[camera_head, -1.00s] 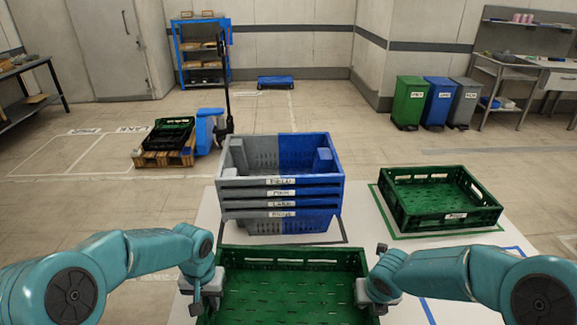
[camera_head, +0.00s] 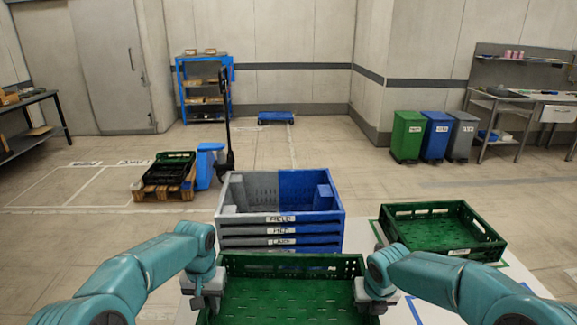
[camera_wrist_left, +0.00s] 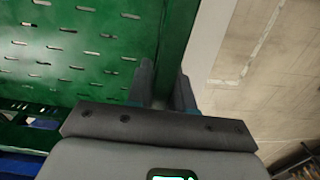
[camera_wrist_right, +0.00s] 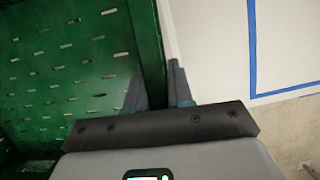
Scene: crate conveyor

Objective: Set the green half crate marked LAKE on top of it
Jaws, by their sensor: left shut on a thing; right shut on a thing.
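A green half crate (camera_head: 290,298) is held between my two grippers at the near edge of the head view; no label on it shows. My left gripper (camera_head: 213,286) is shut on its left wall and my right gripper (camera_head: 366,290) on its right wall. The wall also shows between the fingers in the left wrist view (camera_wrist_left: 172,45) and the right wrist view (camera_wrist_right: 146,45). A stack of grey and blue crates (camera_head: 282,228) stands just beyond it; the top label seems to read FIELD. The held crate hides the stack's lower front.
A pallet (camera_head: 165,191) with crates and a pallet truck (camera_head: 226,120) stand on the floor behind, left. Three bins (camera_head: 436,133) stand far right.

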